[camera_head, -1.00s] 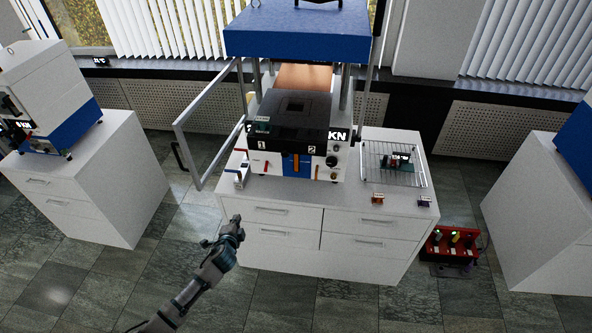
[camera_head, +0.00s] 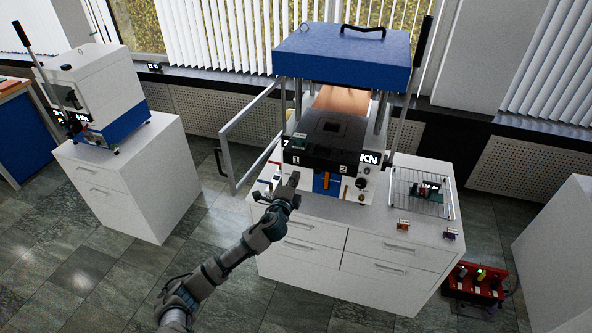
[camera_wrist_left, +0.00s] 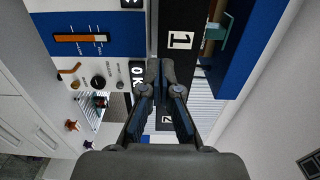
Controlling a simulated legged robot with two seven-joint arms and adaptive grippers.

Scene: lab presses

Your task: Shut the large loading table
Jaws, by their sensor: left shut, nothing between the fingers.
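The large press has a blue top (camera_head: 345,58) and stands on a white cabinet. Its loading table (camera_head: 325,151) is a black plate with labels 1 and 2 on its front edge, and it sticks out toward me from under the top. My left gripper (camera_head: 293,181) is shut and empty, in front of the press near the label 1 end. In the left wrist view the shut fingers (camera_wrist_left: 162,78) lie over the black front strip of the table (camera_wrist_left: 180,14); I cannot tell if they touch it. My right gripper is not in view.
An open framed door (camera_head: 248,137) stands left of the press. A wire rack (camera_head: 421,192) lies on the cabinet top (camera_head: 375,222) at the right. A smaller press (camera_head: 97,94) is on another cabinet at left. A red tool box (camera_head: 477,283) sits on the floor.

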